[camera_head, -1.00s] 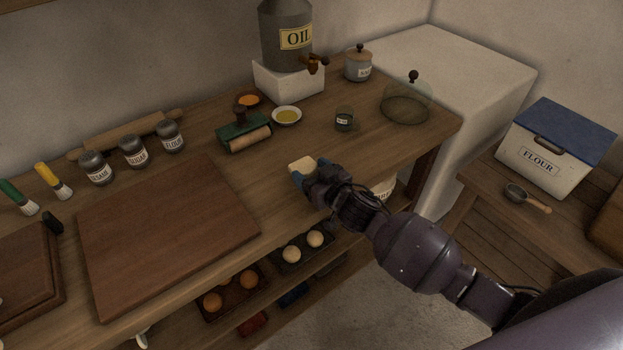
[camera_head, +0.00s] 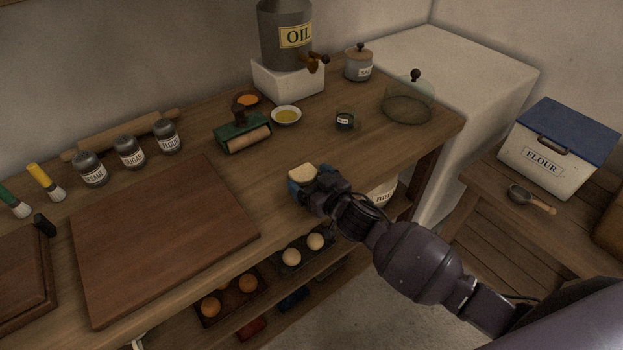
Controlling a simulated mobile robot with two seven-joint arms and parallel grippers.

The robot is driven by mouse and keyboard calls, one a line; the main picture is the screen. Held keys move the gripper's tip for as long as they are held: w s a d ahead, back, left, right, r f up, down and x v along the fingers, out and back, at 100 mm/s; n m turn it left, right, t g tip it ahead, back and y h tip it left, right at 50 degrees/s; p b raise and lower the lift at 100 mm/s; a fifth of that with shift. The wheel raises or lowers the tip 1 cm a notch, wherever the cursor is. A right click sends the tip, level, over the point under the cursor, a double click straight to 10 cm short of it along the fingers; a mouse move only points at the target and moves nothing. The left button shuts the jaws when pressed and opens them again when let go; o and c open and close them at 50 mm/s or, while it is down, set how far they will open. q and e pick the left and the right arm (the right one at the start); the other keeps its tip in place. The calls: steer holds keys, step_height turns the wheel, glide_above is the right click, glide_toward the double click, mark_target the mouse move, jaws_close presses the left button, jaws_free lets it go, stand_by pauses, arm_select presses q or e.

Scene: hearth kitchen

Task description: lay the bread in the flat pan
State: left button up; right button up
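A small pale slab of bread (camera_head: 303,172) with a brown edge is at the front part of the wooden counter. My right gripper (camera_head: 304,184), reaching in from the lower right, is shut on the bread and holds it at its fingertips. The bread looks slightly tilted, and the fingers hide its lower side. I cannot tell how high it is above the counter. No flat pan shows in this view. My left gripper is not in view.
A large cutting board (camera_head: 165,236) lies left of my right gripper. A green roller tool (camera_head: 242,133), an oil dish (camera_head: 286,115), a small jar (camera_head: 345,119) and a glass dome (camera_head: 408,104) stand behind it. Eggs (camera_head: 291,257) sit on the shelf below.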

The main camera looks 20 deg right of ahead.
steer(key=shift+d+f, duration=0.35)
steer(key=shift+w+r, duration=0.1)
steer(key=shift+r, duration=0.15)
steer(key=shift+s+d, duration=0.15)
steer(key=shift+s, duration=0.15)
steer(key=p+v, duration=0.1)
steer(key=v, duration=1)
steer(key=shift+s+r, duration=0.2)
steer(key=shift+r, duration=0.2)
